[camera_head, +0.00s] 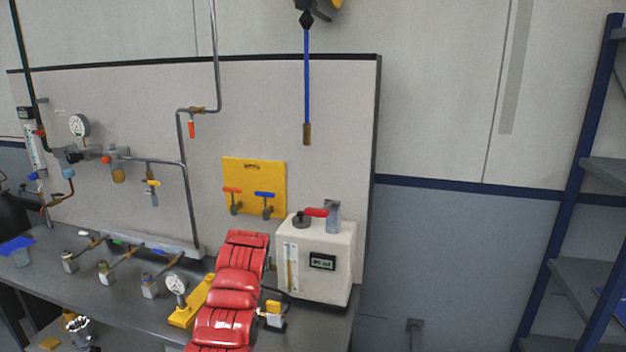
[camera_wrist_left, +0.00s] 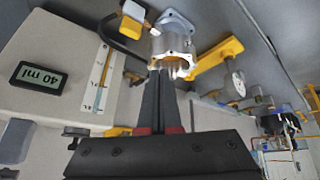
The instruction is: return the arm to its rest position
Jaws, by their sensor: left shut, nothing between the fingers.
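My left gripper (camera_wrist_left: 163,70) shows in the left wrist view with its two black fingers shut together and nothing between them. A silvery machined housing (camera_wrist_left: 175,40) with a flange and a round opening lies just beyond the fingertips. The tips overlap its near edge in the picture, and I cannot tell whether they touch it. In the head view my red-covered arm reaches up from the bottom over the bench; its gripper and the housing do not show there. My right gripper is in neither view.
A white instrument box (camera_head: 341,265) stands close right of my arm, a yellow gauge stand (camera_head: 190,309) close left. Several valves and fittings line the grey bench (camera_head: 45,285). A blue strap (camera_head: 306,85) hangs above. Blue-framed shelving (camera_head: 572,205) stands at the far right.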

